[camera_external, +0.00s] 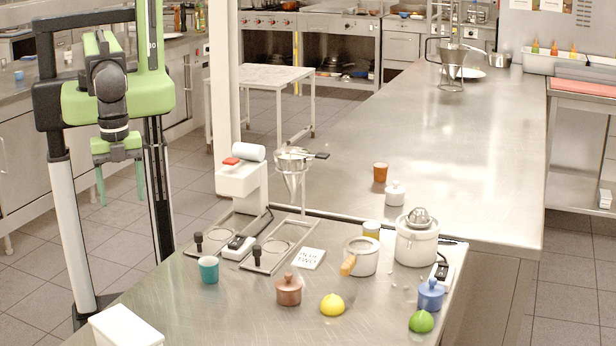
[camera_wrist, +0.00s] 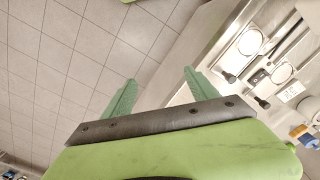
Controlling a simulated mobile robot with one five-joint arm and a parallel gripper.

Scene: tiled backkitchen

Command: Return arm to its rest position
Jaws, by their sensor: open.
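My gripper (camera_external: 121,184) hangs from my green arm at the left of the external view. Its two green fingers point down and stand apart, with nothing between them. It is above the tiled floor, left of the steel counter (camera_external: 235,318) and clear of it. In the wrist view the fingers of my gripper (camera_wrist: 158,97) are spread, with floor tiles and the counter's edge behind them.
On the counter are a teal cup (camera_external: 208,270), a brown lidded pot (camera_external: 288,290), a lemon (camera_external: 332,305), a lime (camera_external: 421,322), a blue pot (camera_external: 431,295) and a white juicer (camera_external: 416,240). A white box (camera_external: 125,328) stands at the near left corner.

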